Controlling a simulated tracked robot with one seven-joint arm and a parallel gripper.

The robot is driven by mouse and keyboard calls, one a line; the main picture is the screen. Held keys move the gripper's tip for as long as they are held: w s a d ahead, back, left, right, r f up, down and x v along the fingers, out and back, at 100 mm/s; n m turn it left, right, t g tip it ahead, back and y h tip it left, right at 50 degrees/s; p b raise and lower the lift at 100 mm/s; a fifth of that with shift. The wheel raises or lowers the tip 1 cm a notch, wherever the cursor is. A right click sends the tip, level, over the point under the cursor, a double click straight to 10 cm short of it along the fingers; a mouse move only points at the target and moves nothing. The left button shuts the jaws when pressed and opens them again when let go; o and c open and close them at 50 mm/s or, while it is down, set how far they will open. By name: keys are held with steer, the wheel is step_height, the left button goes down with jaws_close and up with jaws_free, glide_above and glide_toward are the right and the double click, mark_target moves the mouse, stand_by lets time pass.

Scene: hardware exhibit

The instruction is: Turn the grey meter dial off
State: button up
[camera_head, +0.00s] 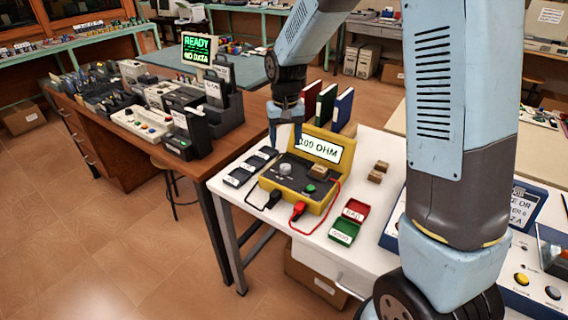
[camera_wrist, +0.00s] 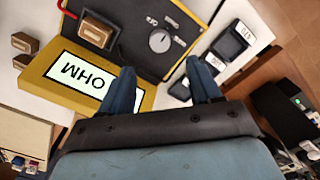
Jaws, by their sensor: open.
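The grey meter dial (camera_head: 286,169) sits on the dark panel of a yellow meter (camera_head: 311,206) on the white table. In the wrist view the dial (camera_wrist: 160,40) shows as a round grey knob with a pointer line, beyond my fingertips. The meter's screen (camera_head: 319,147) reads "100 OHM". My gripper (camera_head: 286,140) is above the back left of the meter, apart from the dial. In the wrist view my gripper (camera_wrist: 160,78) has its two blue fingers spread with nothing between them.
A small block (camera_head: 319,170) and a green button (camera_head: 310,188) are on the meter's panel. Black and red leads plug into its front. Binders (camera_head: 326,105) stand behind.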

mark_target(285, 166)
step_height(285, 166, down, 9)
steer(key=shift+f, duration=0.2)
stand_by(0.4)
steer(key=c, duration=1)
